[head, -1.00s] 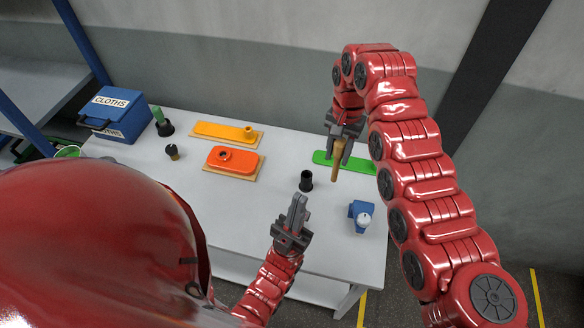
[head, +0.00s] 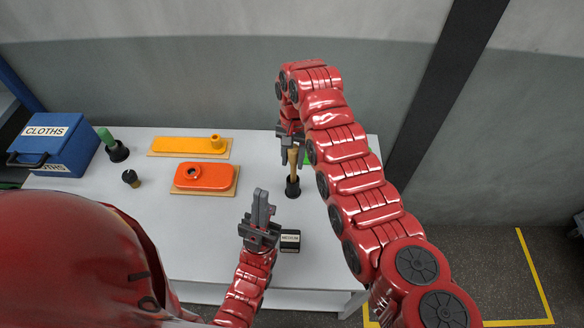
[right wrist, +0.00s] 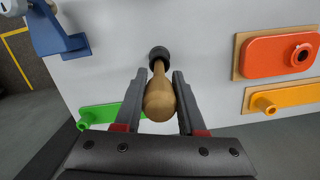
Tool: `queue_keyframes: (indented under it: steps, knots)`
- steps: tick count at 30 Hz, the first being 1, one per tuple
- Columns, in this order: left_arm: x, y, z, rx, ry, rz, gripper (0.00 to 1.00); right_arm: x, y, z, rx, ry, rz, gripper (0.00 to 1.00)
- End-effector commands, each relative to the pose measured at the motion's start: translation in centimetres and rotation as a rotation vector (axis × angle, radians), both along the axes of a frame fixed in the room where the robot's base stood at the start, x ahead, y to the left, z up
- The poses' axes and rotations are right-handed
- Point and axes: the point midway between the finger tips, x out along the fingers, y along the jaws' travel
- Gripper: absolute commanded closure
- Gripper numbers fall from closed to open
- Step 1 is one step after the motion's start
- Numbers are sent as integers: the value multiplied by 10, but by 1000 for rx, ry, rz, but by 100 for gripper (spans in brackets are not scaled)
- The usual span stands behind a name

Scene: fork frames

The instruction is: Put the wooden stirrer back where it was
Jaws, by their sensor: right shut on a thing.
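The wooden stirrer (head: 293,163) is upright in my right gripper (head: 292,152), lined up with a small black holder (head: 293,188) on the table. Its lower end meets the holder's mouth in the head view; I cannot tell how far it is inside. In the right wrist view, the stirrer's rounded wooden end (right wrist: 159,98) lies between the two fingers (right wrist: 157,100), with the black holder (right wrist: 158,54) straight beyond it. My left gripper (head: 262,205) is empty, its fingers close together, in front of the holder.
An orange-red block (head: 205,176) and a yellow block (head: 185,146) lie left of the holder. A green piece (right wrist: 97,115) and a blue stand (right wrist: 55,38) are near it. A black labelled box (head: 290,241) sits by my left gripper. A blue cloths box (head: 55,145) stands far left.

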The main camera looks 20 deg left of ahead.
Motion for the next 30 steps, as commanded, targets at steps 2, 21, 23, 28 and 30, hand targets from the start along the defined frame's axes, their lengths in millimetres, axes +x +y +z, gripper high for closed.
queue_keyframes:
  steps: [2, 21, 23, 28, 30]
  knots:
    - [0, 0, 6, 0, 0, 0, 100, -1, 0, -4, -2, 4, 0, 100]
    - [0, 0, 15, 0, 0, 0, 100, 0, 0, -45, 1, 0, 0, 100]
    - [0, 0, 16, 0, 0, 0, 100, 0, 0, -44, 1, -1, 1, 54]
    - [0, 0, 16, 0, 0, 0, 100, 0, 0, -44, 1, 0, 0, 31]
    - [0, 0, 16, 0, 0, 0, 100, 0, 0, -43, 1, 0, 1, 31]
